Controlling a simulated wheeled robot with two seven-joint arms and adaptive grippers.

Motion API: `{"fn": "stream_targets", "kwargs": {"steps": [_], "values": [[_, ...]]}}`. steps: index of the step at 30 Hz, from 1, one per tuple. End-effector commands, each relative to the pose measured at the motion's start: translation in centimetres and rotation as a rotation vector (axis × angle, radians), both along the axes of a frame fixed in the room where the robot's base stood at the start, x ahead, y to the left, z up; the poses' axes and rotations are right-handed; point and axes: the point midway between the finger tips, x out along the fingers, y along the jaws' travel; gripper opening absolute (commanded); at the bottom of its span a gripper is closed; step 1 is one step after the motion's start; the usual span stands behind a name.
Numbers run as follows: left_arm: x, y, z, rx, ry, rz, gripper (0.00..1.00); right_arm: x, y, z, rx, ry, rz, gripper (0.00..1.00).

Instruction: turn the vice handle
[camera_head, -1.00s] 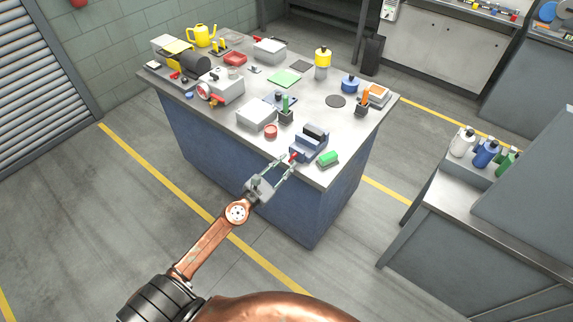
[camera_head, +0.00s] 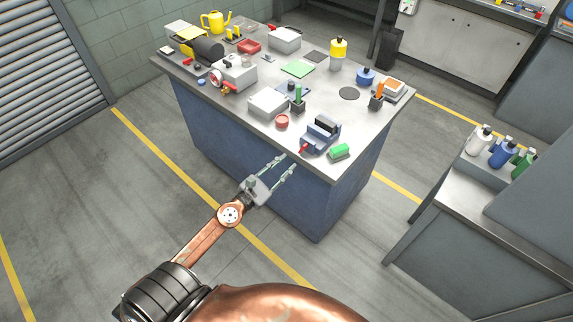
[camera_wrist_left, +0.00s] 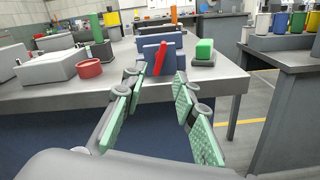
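The blue-grey vice (camera_head: 322,131) stands at the near corner of the metal-topped workbench. Its red handle (camera_head: 304,149) sticks out at the front, toward me. In the left wrist view the vice (camera_wrist_left: 149,42) is straight ahead, and the red handle (camera_wrist_left: 160,58) is tilted, its upper end leaning right. My left gripper (camera_head: 288,163) is open and empty, just short of the bench edge and apart from the handle. In the wrist view its two green-padded fingers (camera_wrist_left: 156,74) spread to either side below the handle. My right gripper is not in view.
A green block (camera_head: 340,151) lies right of the vice, and a red round dish (camera_head: 282,121) is to its left. A grey box (camera_head: 268,102) and a pen holder (camera_head: 297,105) stand behind. Floor before the workbench (camera_head: 250,135) is clear.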

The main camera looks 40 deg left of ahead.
Motion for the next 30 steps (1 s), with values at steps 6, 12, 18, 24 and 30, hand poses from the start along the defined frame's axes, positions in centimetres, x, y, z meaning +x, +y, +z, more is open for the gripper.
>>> {"fn": "stream_targets", "kwargs": {"steps": [6, 12, 18, 24, 30], "values": [[0.0, 0.0, 0.2, -0.089, 0.005, 0.000, 0.25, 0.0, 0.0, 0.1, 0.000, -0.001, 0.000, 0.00], [0.2, -0.1, 0.7, -0.627, 0.041, -0.005, 0.25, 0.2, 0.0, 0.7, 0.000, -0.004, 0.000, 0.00], [0.4, -0.1, 1.0, -1.350, 0.097, -0.012, 0.25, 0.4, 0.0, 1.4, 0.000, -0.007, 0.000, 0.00], [0.6, 0.0, 1.0, -2.073, 0.156, -0.013, 0.25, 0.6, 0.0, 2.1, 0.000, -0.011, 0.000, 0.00], [0.9, 0.0, 0.6, -2.735, 0.213, -0.010, 0.25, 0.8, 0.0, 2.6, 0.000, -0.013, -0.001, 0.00]]}}
